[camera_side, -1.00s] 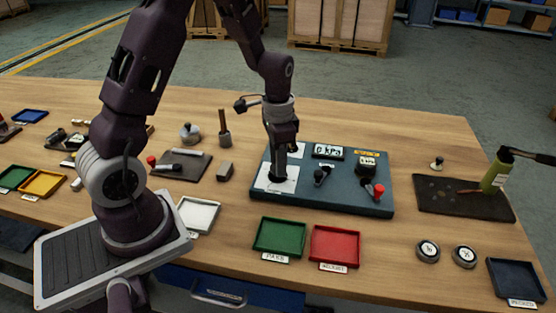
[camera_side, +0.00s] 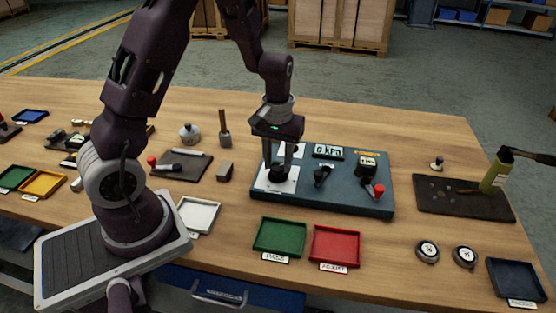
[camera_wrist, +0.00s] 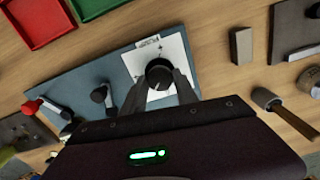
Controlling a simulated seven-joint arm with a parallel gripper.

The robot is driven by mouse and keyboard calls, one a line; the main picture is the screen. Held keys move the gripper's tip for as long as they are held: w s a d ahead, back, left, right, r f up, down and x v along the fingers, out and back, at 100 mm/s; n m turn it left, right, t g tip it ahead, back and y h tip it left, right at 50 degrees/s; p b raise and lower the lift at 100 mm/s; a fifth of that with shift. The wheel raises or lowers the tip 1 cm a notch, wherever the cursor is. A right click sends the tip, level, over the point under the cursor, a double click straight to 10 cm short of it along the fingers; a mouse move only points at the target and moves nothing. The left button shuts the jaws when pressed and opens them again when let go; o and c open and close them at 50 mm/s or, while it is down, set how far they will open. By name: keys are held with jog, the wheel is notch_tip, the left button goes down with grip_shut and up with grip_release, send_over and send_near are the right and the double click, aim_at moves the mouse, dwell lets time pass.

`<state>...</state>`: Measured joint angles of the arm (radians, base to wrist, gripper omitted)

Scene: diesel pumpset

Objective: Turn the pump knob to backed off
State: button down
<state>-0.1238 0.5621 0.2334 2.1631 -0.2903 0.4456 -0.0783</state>
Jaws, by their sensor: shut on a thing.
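The pump knob (camera_wrist: 159,74) is a round black knob on a white dial plate (camera_wrist: 140,58) in the wrist view. In the side view the knob (camera_side: 278,174) sits at the left end of the blue panel (camera_side: 345,203). My gripper (camera_wrist: 160,84) is shut on the knob, with one finger on each side of it; it also shows from the side (camera_side: 280,168). The dial's markings are too small to read, and my fingers cover part of the plate. The display (camera_side: 328,152) on the panel reads 0 kPa.
A black lever (camera_side: 321,175) and a red-tipped lever (camera_side: 379,190) stand on the panel to the right of my gripper. A green tray (camera_side: 279,254) and a red tray (camera_side: 335,262) lie in front of the panel. A grey block (camera_side: 225,171) lies to the left.

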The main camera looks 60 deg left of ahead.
jog(key=n, duration=0.4)
jog(key=shift+n, duration=2.1)
jog(key=c, duration=0.9)
grip_release()
jog(key=shift+c, duration=0.2)
